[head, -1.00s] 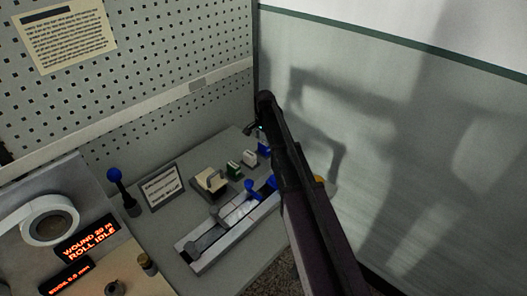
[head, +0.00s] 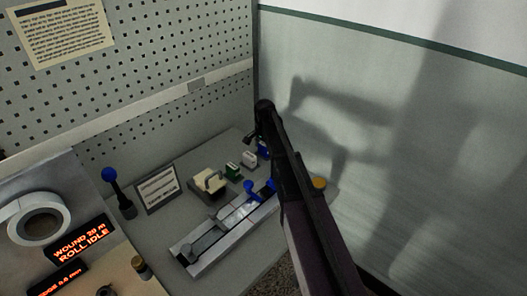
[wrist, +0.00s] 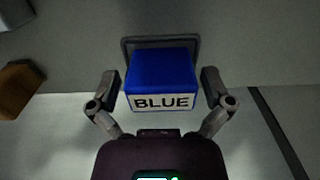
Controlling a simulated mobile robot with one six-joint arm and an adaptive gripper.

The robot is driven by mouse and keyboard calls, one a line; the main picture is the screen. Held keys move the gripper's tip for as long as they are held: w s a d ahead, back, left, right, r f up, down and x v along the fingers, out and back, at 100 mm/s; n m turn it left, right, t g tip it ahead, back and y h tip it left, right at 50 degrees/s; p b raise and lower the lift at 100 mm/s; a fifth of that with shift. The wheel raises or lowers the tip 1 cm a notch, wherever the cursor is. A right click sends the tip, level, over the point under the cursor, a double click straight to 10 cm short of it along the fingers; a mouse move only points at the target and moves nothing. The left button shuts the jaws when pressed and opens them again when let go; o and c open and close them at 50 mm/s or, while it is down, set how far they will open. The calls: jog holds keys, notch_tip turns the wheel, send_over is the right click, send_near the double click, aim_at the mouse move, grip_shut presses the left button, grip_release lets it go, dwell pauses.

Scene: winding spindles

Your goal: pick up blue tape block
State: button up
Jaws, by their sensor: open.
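The blue tape block (wrist: 161,72) is a blue box with a white label reading BLUE. In the wrist view it lies between the two open fingers of my gripper (wrist: 161,92), with a small gap showing on each side. A grey frame or holder (wrist: 127,44) shows behind and around its far edge. In the head view only a bit of the blue block (head: 263,150) shows beside my arm, which hides the rest. My gripper (head: 256,140) is at the back of the bench there, at the block.
A green block (head: 232,171) and a whitish block (head: 249,159) stand just left of the blue one. A long metal slide (head: 215,240) with blue handles lies in front. A blue-knobbed lever (head: 112,180) stands left. A wall is close on the right.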

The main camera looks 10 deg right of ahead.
jog(key=c, duration=1.1)
jog(key=shift+o, duration=0.2)
jog(key=shift+r, duration=0.1)
notch_tip(320, 180, up, 10)
jog(key=p, duration=1)
